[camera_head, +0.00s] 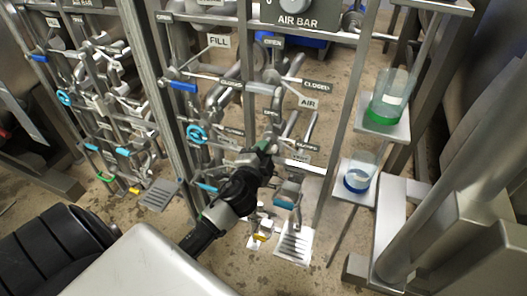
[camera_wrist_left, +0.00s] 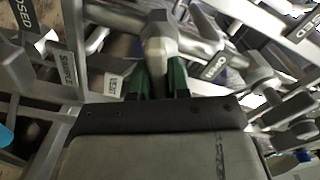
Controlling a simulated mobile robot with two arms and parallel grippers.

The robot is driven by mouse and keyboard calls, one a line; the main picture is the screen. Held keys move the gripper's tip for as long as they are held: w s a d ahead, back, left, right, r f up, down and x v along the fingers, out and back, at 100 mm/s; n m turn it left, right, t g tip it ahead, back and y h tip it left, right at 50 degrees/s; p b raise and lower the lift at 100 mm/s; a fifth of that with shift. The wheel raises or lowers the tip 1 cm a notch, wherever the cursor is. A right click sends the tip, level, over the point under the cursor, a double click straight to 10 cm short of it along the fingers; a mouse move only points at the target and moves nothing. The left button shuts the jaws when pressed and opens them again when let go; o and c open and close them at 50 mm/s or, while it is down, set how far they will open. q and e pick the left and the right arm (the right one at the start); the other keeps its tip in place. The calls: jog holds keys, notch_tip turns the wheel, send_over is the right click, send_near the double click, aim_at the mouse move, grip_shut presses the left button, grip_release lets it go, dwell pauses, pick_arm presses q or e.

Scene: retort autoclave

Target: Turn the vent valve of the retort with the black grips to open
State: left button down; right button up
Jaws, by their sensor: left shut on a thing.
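My left gripper (camera_head: 263,151) reaches into the pipework of the right-hand valve rack in the head view. In the left wrist view, the green fingertips of my left gripper (camera_wrist_left: 161,78) are shut on the end of a grey metal valve handle (camera_wrist_left: 159,45), one finger on each side of it. No black grips can be made out on the racks. My right gripper is not in view.
Pipes and valves crowd around the gripper, with a blue handwheel (camera_head: 197,133) to its left. A steel post (camera_head: 340,110) stands to its right. Beyond it are shelves with a green-bottomed beaker (camera_head: 389,98) and a blue-bottomed beaker (camera_head: 360,172). A second valve rack (camera_head: 95,85) stands at the left.

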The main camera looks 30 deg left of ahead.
pick_arm(q)
jog(key=shift+n, duration=0.5)
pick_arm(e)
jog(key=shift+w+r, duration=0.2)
pick_arm(q)
jog(key=c, duration=1.1)
grip_release()
jog(key=v, duration=1.1)
jog(key=shift+b, duration=0.3)
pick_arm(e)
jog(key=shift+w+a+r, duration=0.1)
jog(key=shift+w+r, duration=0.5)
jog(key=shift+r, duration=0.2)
pick_arm(q)
jog(key=shift+f, duration=0.1)
